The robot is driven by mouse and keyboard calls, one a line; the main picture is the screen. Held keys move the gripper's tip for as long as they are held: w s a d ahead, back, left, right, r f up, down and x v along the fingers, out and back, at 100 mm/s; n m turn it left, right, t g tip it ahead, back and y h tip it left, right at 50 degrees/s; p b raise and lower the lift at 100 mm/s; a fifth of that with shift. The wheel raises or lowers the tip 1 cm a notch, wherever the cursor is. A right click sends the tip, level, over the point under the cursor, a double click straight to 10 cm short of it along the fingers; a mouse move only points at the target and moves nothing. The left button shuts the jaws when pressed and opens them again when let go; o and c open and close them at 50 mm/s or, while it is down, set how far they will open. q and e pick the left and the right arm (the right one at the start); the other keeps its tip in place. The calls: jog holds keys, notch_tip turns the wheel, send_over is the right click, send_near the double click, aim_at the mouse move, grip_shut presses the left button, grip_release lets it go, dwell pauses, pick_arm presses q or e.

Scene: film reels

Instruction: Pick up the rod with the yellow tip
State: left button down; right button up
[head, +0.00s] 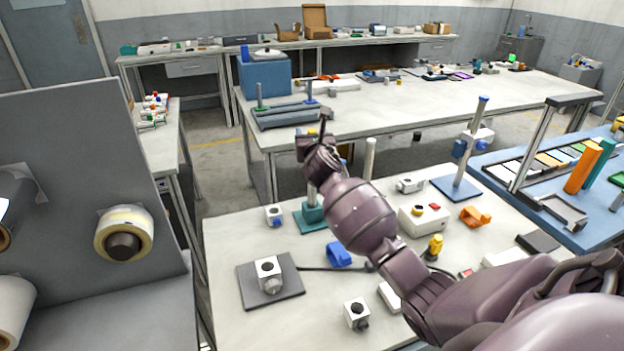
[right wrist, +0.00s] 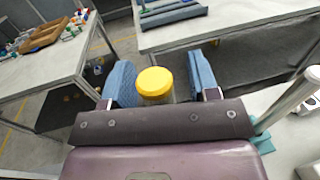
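The rod's yellow tip (right wrist: 155,82) shows in the right wrist view, between the two blue finger pads of my right gripper (right wrist: 163,80). The left pad is close to the tip; a gap shows on the right side, so the fingers look open. Little of the rod below the tip shows. In the head view my right gripper (head: 316,138) is raised above the back of the near table. A grey post (head: 311,190) on a teal base (head: 310,218) stands under it. The yellow tip cannot be made out there. My left gripper is not in view.
The near table (head: 225,240) holds a blue clamp (head: 339,255), a grey plate with a white block (head: 268,270), a white post (head: 370,158) and a blue post stand (head: 470,150). A grey panel with tape rolls (head: 124,232) stands at left.

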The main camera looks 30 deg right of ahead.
jog(key=c, duration=0.9)
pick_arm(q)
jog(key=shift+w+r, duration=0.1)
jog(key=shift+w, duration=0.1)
pick_arm(e)
grip_shut()
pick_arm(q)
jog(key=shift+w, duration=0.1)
pick_arm(e)
jog(key=shift+r, duration=0.15)
